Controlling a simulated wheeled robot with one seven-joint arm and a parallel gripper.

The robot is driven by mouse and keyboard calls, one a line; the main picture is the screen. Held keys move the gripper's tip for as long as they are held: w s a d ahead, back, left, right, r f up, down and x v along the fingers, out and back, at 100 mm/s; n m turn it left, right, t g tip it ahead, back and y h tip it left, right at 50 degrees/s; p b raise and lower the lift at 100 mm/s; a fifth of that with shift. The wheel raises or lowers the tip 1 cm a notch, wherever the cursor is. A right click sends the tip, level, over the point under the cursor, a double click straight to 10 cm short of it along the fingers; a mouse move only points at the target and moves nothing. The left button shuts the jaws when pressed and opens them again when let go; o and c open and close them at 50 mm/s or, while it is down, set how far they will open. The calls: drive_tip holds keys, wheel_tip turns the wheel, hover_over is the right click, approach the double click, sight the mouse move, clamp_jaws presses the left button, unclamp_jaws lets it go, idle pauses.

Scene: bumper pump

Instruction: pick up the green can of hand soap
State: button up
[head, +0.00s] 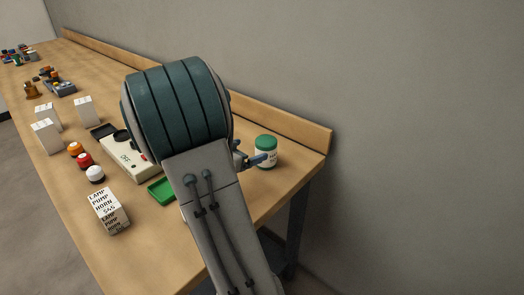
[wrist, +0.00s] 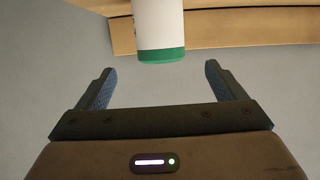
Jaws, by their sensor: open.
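The can of hand soap (head: 265,152) stands upright near the right end of the wooden workbench, with a green lid and a white body. In the wrist view the can (wrist: 158,30) shows its white side and a green band, between and beyond the two fingertips. My gripper (wrist: 158,82) is open with nothing between its fingers. In the head view my gripper (head: 257,160) shows only in part, with a blue fingertip overlapping the can from its left. My arm hides the rest of it. I cannot tell whether a finger touches the can.
A low wooden back edge (head: 290,121) runs behind the can along the wall. A printed box (head: 110,211), a green tray (head: 160,190), a beige device (head: 128,158) and white, red and orange round pieces lie left of my arm. The bench's right end is clear.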

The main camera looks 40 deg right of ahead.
sight(259, 146)
drive_tip(key=x, duration=0.6)
drive_tip(key=shift+s, duration=0.1)
drive_tip(key=x, duration=0.5)
drive_tip(key=shift+d+r, duration=0.25)
drive_tip(key=c, duration=1.4)
